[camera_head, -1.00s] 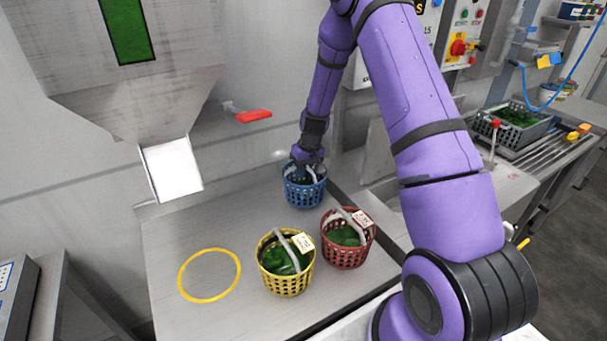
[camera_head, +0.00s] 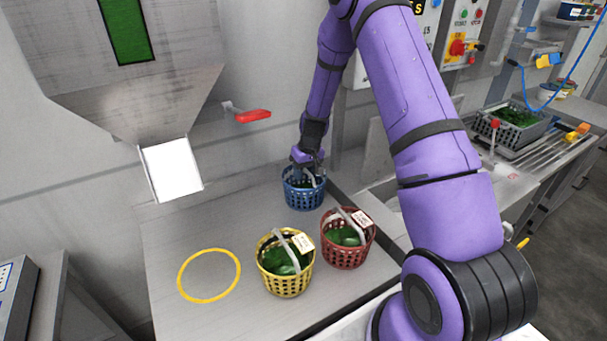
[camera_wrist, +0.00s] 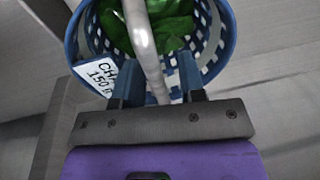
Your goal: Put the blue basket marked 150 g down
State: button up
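The blue basket (camera_head: 304,198) holds dark green leaves and appears to stand on the steel counter (camera_head: 190,235), near its back right edge. In the wrist view the blue basket (camera_wrist: 222,58) carries a white tag reading 150 g (camera_wrist: 97,75). Its grey handle (camera_wrist: 146,45) passes between the fingers of my gripper (camera_wrist: 163,80). The fingers are apart, with a visible gap beside the handle on the right. In the head view my gripper (camera_head: 308,162) is just above the basket's rim and hides part of it.
A red basket (camera_head: 346,255) and a yellow basket (camera_head: 287,283) with greens stand in front of the blue one. A yellow ring (camera_head: 208,276) marks an empty spot at left. A hopper chute (camera_head: 170,168) hangs above. The sink side lies right.

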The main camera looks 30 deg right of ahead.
notch_tip(320, 180, up, 12)
jog(key=s+d+f, duration=0.1)
jog(key=d, duration=0.1)
jog(key=s+a+r+t, duration=0.1)
jog(key=s+a+r, duration=0.3)
jog(key=s+r, duration=0.5)
jog(key=s+a+r+t, duration=0.1)
jog(key=s+a+r, duration=0.35)
jog(key=r, duration=0.85)
jog(key=s+a+r+t, duration=0.1)
jog(key=s+r, duration=0.2)
jog(key=s, duration=0.8)
jog(key=s+a+r+t+h, duration=0.1)
jog(key=s+a+r, duration=0.1)
jog(key=s, duration=1)
jog(key=shift+a+r+h, duration=0.15)
jog(key=shift+r+h, duration=0.15)
jog(key=shift+r, duration=0.45)
